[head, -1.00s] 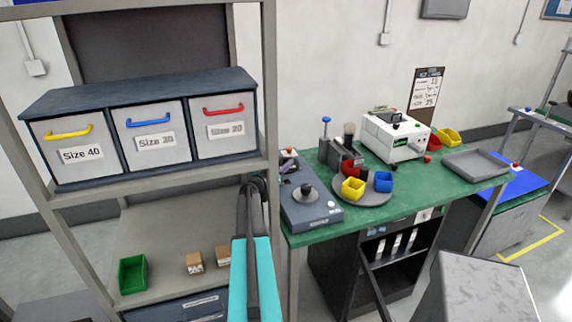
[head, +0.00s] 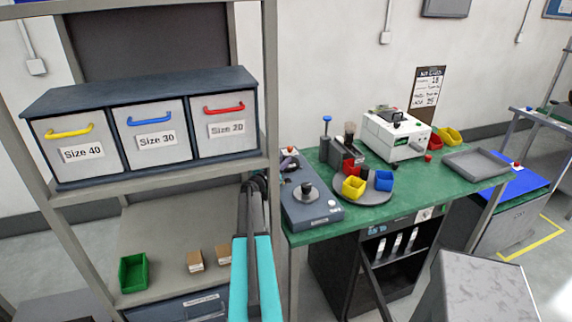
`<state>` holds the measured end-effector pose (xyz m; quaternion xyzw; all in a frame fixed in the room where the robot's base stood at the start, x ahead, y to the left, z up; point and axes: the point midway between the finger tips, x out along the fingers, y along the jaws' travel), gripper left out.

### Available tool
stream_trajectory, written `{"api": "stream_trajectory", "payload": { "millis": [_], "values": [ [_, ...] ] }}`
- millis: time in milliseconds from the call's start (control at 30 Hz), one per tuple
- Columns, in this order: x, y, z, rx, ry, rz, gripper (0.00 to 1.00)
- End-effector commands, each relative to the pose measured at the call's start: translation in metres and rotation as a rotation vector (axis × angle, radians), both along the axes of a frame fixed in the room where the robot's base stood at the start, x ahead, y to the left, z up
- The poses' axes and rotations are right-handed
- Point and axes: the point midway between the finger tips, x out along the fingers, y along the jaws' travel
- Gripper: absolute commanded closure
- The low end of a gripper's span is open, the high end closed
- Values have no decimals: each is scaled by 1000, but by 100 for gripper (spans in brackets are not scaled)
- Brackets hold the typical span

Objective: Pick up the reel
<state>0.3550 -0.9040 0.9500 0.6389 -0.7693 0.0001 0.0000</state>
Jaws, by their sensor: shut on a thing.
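My arm stands in the lower middle of the head view, with a teal lower part and a dark upper part. I cannot make out my gripper's jaws or anything between them. I cannot clearly identify a reel in this view. A dark round piece with a knob (head: 306,191) sits on the blue-grey bench unit (head: 322,213), but I cannot tell whether it is a reel. A small purple and white item (head: 289,162) shows at the back of that unit, close to the rack post.
The rack holds three drawers (head: 150,140) labelled Size 40, 30 and 20. Below are a green bin (head: 133,272) and small brown boxes (head: 194,261). The green bench (head: 410,199) carries a turntable (head: 364,202) with coloured bins, a white machine (head: 394,136) and a grey tray (head: 476,163).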

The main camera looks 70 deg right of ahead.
Motion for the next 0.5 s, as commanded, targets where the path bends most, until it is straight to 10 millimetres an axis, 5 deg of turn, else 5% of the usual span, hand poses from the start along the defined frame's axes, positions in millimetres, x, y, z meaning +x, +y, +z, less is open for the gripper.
{"api": "stream_trajectory", "payload": {
  "millis": [500],
  "values": [
    [2, 1, 12, 0, 0, 2, 100]
  ]
}}
